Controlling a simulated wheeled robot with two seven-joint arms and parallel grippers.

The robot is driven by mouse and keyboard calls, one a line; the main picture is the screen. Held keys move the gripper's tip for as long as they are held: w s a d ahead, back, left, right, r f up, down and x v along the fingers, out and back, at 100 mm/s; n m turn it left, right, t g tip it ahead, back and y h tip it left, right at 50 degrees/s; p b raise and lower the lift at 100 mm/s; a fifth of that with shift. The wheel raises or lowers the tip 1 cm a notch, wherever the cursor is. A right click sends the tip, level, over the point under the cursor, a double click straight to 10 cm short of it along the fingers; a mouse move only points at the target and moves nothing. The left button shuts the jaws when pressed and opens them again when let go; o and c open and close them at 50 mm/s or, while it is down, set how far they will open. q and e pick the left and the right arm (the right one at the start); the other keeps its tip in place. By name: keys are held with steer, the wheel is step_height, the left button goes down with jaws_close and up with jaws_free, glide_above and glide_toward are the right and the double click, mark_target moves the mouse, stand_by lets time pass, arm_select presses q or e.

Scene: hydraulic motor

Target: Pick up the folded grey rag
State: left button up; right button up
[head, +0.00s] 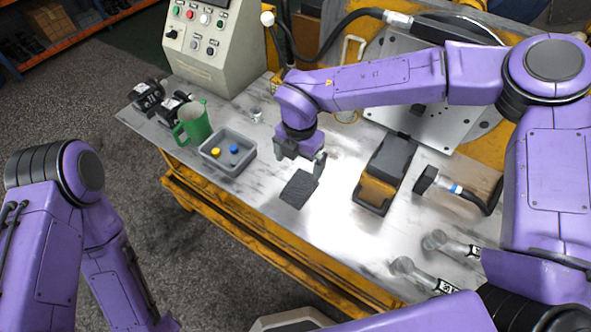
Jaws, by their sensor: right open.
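The folded grey rag (299,189) is a small dark grey rectangle lying flat on the metal bench top, near its front edge, in the head view. My right gripper (301,165) points down just behind and above the rag, with its fingers apart and nothing between them. I cannot tell exactly how high it is over the bench. My left arm comes in at the lower left, off the bench, and its gripper is out of the picture.
Left of the rag stand a grey bin (228,166) with a yellow and a blue cap and a green mug (194,124). A black and orange case (385,172) lies to the right, near metal fittings (424,274). The bench top (262,199) around the rag is clear.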

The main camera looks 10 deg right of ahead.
mark_target(300, 185)
steer(key=s+f, duration=0.2)
steer(key=f, duration=0.1)
steer(key=shift+s, duration=0.15)
steer(key=f, duration=0.2)
steer(key=w+f+p, duration=0.1)
steer(key=f, duration=0.2)
steer(key=shift+f, duration=0.25)
steer(key=shift+s+r, duration=0.15)
steer(key=c, duration=1.1)
steer(key=shift+r, duration=0.2)
steer(key=shift+c, duration=0.2)
step_height(300, 185, up, 3)
steer(key=shift+f+b, duration=0.15)
steer(key=shift+b, duration=0.35)
steer(key=r, duration=0.1)
steer(key=s+a+r, duration=0.2)
steer(key=r, duration=0.1)
steer(key=shift+s+a+b, duration=0.25)
steer(key=shift+b, duration=0.05)
arm_select(q)
steer(key=shift+s+f+b, duration=0.7)
steer(key=shift+f+b, duration=0.15)
steer(key=shift+f, duration=0.15)
arm_select(e)
steer(key=s+a+r, duration=0.5)
steer(key=s+a, duration=0.2)
steer(key=shift+s+r, duration=0.4)
